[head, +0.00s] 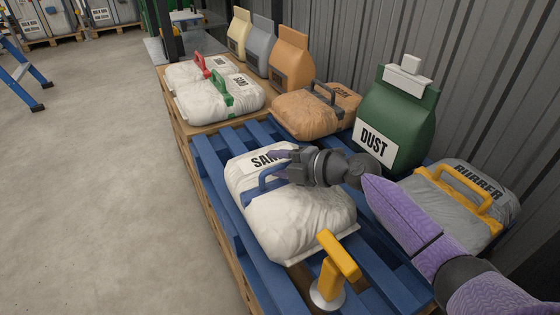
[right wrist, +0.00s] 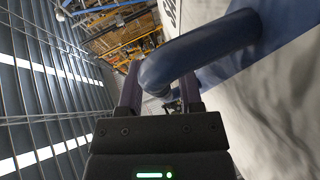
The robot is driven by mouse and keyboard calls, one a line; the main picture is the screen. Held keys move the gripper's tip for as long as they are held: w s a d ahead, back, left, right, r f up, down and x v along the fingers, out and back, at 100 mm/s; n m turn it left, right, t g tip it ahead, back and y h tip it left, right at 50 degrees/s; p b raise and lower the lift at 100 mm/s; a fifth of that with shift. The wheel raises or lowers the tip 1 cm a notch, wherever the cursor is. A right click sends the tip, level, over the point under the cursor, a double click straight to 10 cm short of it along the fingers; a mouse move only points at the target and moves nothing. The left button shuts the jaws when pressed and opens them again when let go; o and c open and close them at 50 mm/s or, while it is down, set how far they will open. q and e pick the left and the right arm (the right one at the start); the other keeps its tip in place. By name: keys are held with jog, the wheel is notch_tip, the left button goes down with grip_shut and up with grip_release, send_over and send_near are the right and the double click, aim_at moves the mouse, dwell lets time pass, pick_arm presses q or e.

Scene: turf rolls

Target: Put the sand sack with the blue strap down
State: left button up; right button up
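The white sand sack (head: 300,215) with the blue strap (head: 262,183) is over the blue pallet (head: 215,160) in the middle of the head view. Whether its underside touches the slats is hidden. My right gripper (head: 274,168) reaches in from the right over the sack, at the strap. The sack's white side (right wrist: 275,100) fills the right of that view. My left gripper is not in view.
A yellow-handled tool (head: 335,265) stands close to the sack's near side. The green dust bag (head: 395,120) and grey rubber sack (head: 455,205) are to the right. Behind are a brown sack (head: 312,110), a green-strapped sand sack (head: 220,100) and upright bags. Blue slats show left of the sack.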

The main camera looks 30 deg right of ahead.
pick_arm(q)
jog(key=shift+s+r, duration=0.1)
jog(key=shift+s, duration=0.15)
pick_arm(e)
jog(key=shift+o, duration=0.3)
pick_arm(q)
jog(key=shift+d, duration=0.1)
pick_arm(e)
notch_tip(320, 180, up, 4)
jog(key=f+p, duration=0.1)
jog(key=p, duration=0.3)
send_over(330, 198)
jog(key=shift+w+a+r, duration=0.15)
jog(key=shift+w+r, duration=0.05)
jog(key=shift+r, duration=0.05)
jog(key=shift+s, duration=0.3)
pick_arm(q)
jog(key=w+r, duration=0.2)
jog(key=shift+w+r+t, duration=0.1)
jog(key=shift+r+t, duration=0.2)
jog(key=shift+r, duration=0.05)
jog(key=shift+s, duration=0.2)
